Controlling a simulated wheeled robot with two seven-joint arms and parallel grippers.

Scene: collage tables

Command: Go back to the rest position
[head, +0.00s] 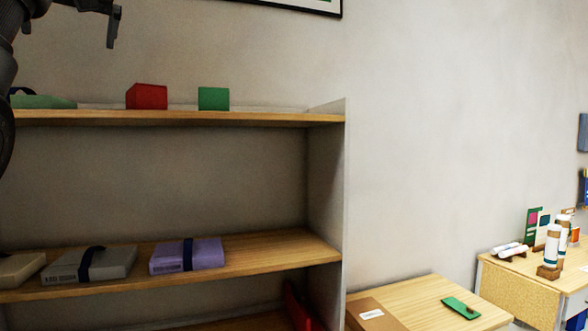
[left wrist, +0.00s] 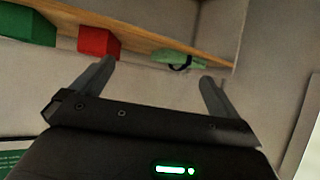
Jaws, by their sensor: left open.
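My left gripper (head: 112,28) is at the top left of the head view, above the shelf's top board, with part of it cut off by the frame edge. In the left wrist view its two fingers (left wrist: 153,85) are spread apart with nothing between them. The top board (head: 270,118) carries a red block (head: 147,96), a green block (head: 213,98) and a flat green item with a dark strap (head: 50,102). These also show in the left wrist view, beyond the fingers and apart from them. My right gripper is in neither view.
The middle board (head: 290,250) holds a purple strapped bundle (head: 200,254), a grey strapped bundle (head: 92,264) and a beige one (head: 20,268). A low wooden table (head: 425,296) and a desk (head: 525,268) with white bottles stand at the right. The wall between is bare.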

